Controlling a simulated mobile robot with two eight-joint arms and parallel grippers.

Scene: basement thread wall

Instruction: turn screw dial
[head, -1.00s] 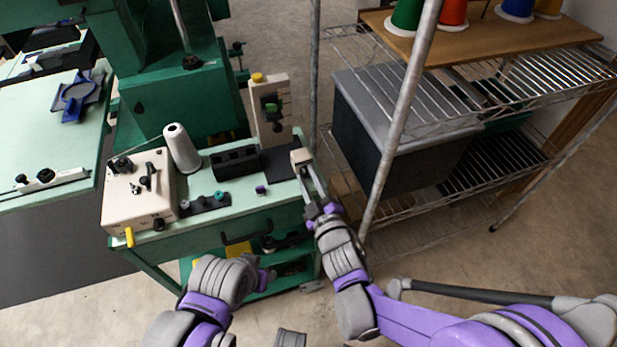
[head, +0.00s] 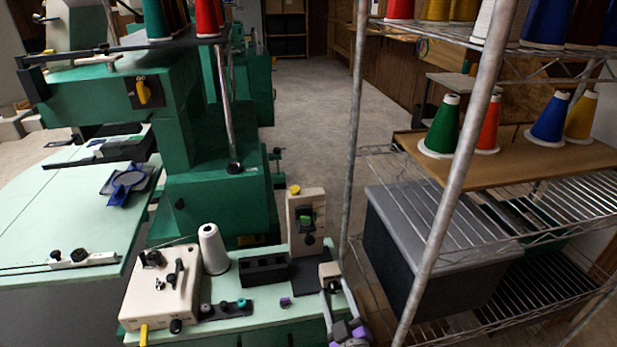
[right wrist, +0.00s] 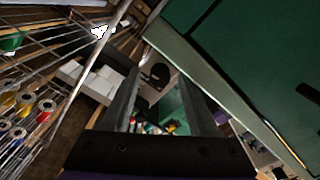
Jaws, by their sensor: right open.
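My right gripper (head: 332,292) is in the lower middle of the head view, at the right end of the green table. Its two fingers are apart, with their tips close to a small beige block (head: 330,271). In the right wrist view the open fingers (right wrist: 158,98) frame a pale part with a round black dial-like piece (right wrist: 160,73); I cannot tell whether they touch it. A cream box (head: 161,290) with black knobs stands at the table's left. An upright beige device (head: 306,212) with a yellow knob stands behind the block. My left gripper is out of view.
A white thread cone (head: 213,250) and a black tray (head: 264,270) stand on the table (head: 262,304). A metal pole (head: 452,190) and wire shelving with a grey bin (head: 427,235) are close on the right. A green machine (head: 215,205) stands behind.

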